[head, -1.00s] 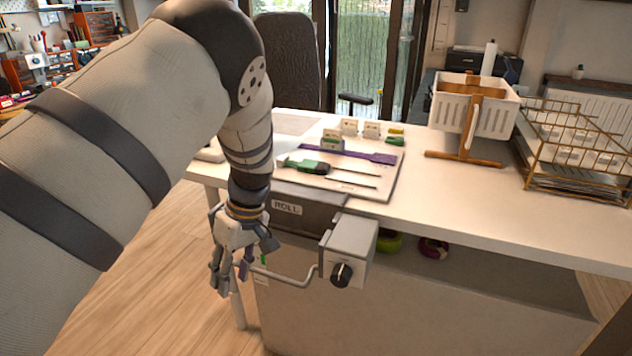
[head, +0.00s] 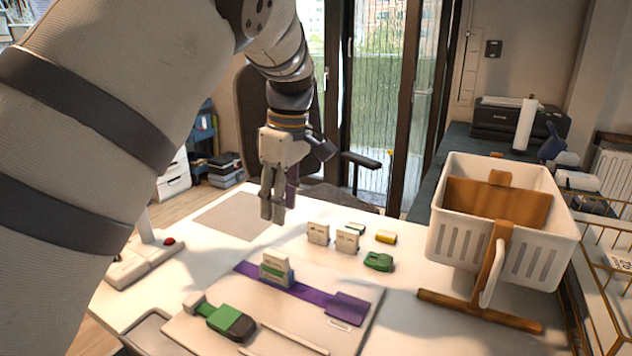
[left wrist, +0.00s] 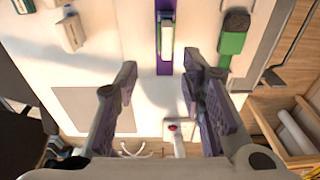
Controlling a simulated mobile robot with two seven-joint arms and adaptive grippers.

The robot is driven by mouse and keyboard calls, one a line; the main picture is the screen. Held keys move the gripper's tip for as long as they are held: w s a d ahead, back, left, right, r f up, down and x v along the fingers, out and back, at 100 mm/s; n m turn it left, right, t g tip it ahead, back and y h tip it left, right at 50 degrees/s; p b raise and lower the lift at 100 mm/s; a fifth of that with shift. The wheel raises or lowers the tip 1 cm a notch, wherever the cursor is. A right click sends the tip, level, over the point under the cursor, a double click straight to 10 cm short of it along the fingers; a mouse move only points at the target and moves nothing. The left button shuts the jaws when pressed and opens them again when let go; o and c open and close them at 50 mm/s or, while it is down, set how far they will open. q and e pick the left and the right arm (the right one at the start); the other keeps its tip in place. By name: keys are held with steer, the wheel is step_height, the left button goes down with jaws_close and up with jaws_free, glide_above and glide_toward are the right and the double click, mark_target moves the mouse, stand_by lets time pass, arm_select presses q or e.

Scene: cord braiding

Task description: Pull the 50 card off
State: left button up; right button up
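Two small off-white card blocks stand at the back of the white table, a left one (head: 318,233) and a right one (head: 347,240). A third off-white block with a green band (head: 276,269) stands on the purple strip (head: 345,307). Their print is too small to read, so I cannot tell which bears 50. My left gripper (head: 272,212) hangs above the table behind the strip, empty. In the left wrist view its fingers (left wrist: 160,68) are spread apart, with the green-banded block (left wrist: 167,35) beyond them, in line with the gap. My right gripper is out of view.
A green-and-black handled tool (head: 230,321) lies on the front board. A green piece (head: 379,261) and a yellow piece (head: 386,237) lie right of the blocks. A white basket (head: 455,235) on a wooden stand fills the right side. A grey mat (head: 235,214) lies clear.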

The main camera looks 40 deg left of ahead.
mark_target(275, 253)
arm_select(q)
steer(key=f, duration=0.1)
steer(key=s+f, duration=0.1)
steer(key=f, duration=0.1)
steer(key=shift+s+a+f, duration=0.25)
steer(key=shift+s+f, duration=0.1)
steer(key=f, duration=0.5)
steer(key=a+f, duration=0.1)
steer(key=f, duration=0.1)
steer(key=shift+w+f, duration=0.2)
steer(key=shift+f, duration=0.2)
jaws_close()
